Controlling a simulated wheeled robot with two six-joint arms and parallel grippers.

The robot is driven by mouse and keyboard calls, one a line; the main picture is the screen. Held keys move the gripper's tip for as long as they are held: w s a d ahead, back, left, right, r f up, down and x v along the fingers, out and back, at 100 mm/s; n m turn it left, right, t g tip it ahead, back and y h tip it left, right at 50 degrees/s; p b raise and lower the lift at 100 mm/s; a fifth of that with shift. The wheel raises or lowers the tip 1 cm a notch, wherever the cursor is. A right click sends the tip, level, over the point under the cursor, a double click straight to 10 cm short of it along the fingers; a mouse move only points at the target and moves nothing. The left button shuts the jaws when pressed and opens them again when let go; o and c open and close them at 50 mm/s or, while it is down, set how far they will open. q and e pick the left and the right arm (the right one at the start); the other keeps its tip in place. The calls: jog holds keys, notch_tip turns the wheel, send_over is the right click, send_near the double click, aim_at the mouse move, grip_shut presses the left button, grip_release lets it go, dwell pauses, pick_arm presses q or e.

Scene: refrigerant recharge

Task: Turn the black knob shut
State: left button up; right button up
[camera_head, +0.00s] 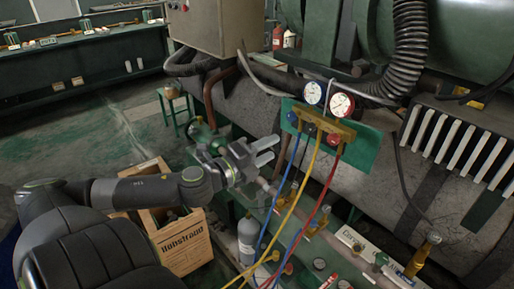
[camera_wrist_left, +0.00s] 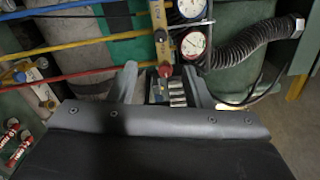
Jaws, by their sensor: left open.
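The gauge manifold (camera_head: 325,124) is a brass bar with two round dials above it, mounted on a green plate. A blue knob (camera_head: 292,117) is at its left end and a red knob (camera_head: 333,140) at its right. A small dark knob (camera_head: 310,130), apparently the black one, sits between them. In the left wrist view the red knob (camera_wrist_left: 165,70) shows between my fingers, with a dark knob (camera_wrist_left: 160,35) above it. My left gripper (camera_head: 268,150) is open and empty, left of the manifold and apart from it. My right gripper is out of view.
Blue, yellow and red hoses (camera_head: 327,185) hang down from the manifold. A ribbed black hose (camera_head: 408,50) is at the upper right. A wooden crate (camera_head: 180,242) and a grey cylinder (camera_head: 248,240) stand below. The bench edge holds brass fittings (camera_head: 422,255).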

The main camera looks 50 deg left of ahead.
pick_arm(q)
jog(key=shift+s+a+p, duration=0.1)
jog(key=shift+s+p, duration=0.6)
jog(key=shift+s, duration=0.75)
jog(key=shift+a, duration=0.1)
